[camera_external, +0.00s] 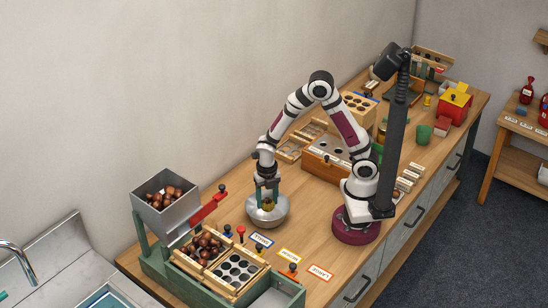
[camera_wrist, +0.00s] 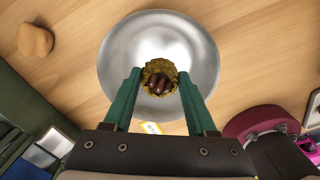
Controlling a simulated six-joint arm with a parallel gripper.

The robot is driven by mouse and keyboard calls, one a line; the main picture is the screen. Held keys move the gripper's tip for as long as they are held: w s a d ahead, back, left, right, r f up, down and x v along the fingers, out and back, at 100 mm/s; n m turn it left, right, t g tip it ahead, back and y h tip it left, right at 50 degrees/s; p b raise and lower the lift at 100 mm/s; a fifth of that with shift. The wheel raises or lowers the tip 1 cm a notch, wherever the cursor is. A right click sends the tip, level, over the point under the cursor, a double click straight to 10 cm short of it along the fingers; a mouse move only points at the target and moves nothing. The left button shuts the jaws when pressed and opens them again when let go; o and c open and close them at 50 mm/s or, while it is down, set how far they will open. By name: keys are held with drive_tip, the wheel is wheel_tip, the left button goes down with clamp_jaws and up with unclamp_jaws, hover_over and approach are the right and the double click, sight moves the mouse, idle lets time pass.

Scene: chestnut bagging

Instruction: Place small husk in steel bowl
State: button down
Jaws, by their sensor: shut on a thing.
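The steel bowl (camera_external: 281,216) stands on the wooden bench in the external view, and its round inside fills the upper middle of the wrist view (camera_wrist: 125,50). My gripper (camera_external: 267,196) is right above the bowl. Its green fingers (camera_wrist: 158,88) are shut on the small husk (camera_wrist: 159,69). The husk is yellow-green and prickly, with brown chestnuts showing in its opening. In the external view it shows as a small yellowish spot (camera_external: 268,205) between the fingertips, over the bowl's inside. I cannot tell whether it touches the bowl's bottom.
A grey hopper of chestnuts (camera_external: 163,201) and a wooden sorting tray (camera_external: 237,268) stand at the front left. Small labels (camera_external: 262,240) lie near the bowl. A wooden box with holes (camera_external: 325,157) stands behind it. A tan lump (camera_wrist: 35,40) lies left of the bowl in the wrist view.

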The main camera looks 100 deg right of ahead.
sight(267, 209)
wheel_tip(267, 209, down, 4)
drive_tip(key=shift+f, duration=0.1)
drive_tip(key=shift+c, duration=1)
unclamp_jaws()
drive_tip(key=shift+f, duration=0.1)
wheel_tip(267, 209, up, 12)
drive_tip(key=shift+w+f, duration=0.1)
drive_tip(key=shift+f, duration=0.1)
drive_tip(key=s+a+r+m+y, duration=0.1)
drive_tip(key=s+a+r+m, duration=0.3)
drive_tip(key=m, duration=0.9)
drive_tip(key=s+a+r+m, duration=0.4)
drive_tip(key=s+a+m, duration=0.4)
drive_tip(key=s+m, duration=0.5)
drive_tip(key=shift+a+r+m+y, duration=0.2)
drive_tip(key=shift+r+m+y, duration=0.1)
drive_tip(key=shift+y, duration=0.1)
